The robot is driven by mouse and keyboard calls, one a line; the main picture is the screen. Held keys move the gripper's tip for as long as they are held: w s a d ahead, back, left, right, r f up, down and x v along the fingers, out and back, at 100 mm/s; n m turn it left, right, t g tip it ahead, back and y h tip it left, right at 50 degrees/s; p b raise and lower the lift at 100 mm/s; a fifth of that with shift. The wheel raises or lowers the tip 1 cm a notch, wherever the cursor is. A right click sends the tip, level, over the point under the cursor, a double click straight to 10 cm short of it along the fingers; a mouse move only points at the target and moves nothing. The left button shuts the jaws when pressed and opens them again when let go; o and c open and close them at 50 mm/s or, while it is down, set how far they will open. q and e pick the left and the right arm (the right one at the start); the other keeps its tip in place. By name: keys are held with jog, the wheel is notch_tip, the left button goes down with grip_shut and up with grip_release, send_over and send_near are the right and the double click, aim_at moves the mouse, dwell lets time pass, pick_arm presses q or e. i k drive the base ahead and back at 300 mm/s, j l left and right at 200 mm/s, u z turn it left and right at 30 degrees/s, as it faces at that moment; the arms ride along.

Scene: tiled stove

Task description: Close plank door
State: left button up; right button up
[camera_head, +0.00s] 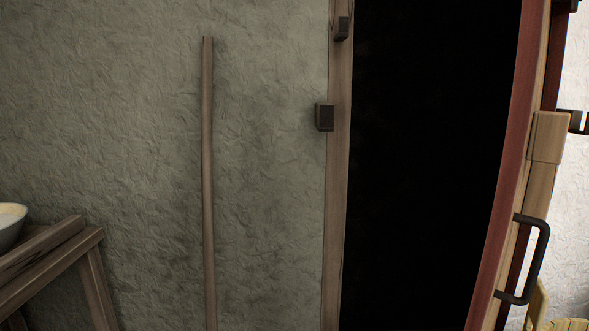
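The plank door (509,170) stands open at the right, seen nearly edge-on, with a reddish edge and a lighter wooden side. A dark bar handle (538,262) is fixed on its lower part, and a wooden block (548,137) sits above the handle. The doorway (425,160) is a black opening between the door and the wooden frame post (338,190). A dark metal catch (324,117) is on the post, with another dark fitting (342,27) higher up. Neither of my grippers shows in the head view.
A grey-green rough wall fills the left, with a thin upright wooden pole (208,180) against it. A wooden table or bench (60,260) with a pale bowl (10,225) stands at the lower left. A yellowish wooden object (565,323) is partly visible at the lower right.

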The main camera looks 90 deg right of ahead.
aim_at(536, 136)
jog(key=j+z, duration=0.5)
jog(key=k+j+z, duration=0.15)
jog(key=j+z, duration=0.35)
jog(key=l+z, duration=0.1)
jog(key=z, duration=0.4)
jog(key=l+z, duration=0.1)
jog(key=z, duration=0.35)
jog(key=i+l+z, duration=0.1)
jog(key=z, duration=0.85)
jog(key=i+l+z, duration=0.1)
jog(key=z, duration=0.4)
jog(key=i+z, duration=0.1)
jog(key=z, duration=0.35)
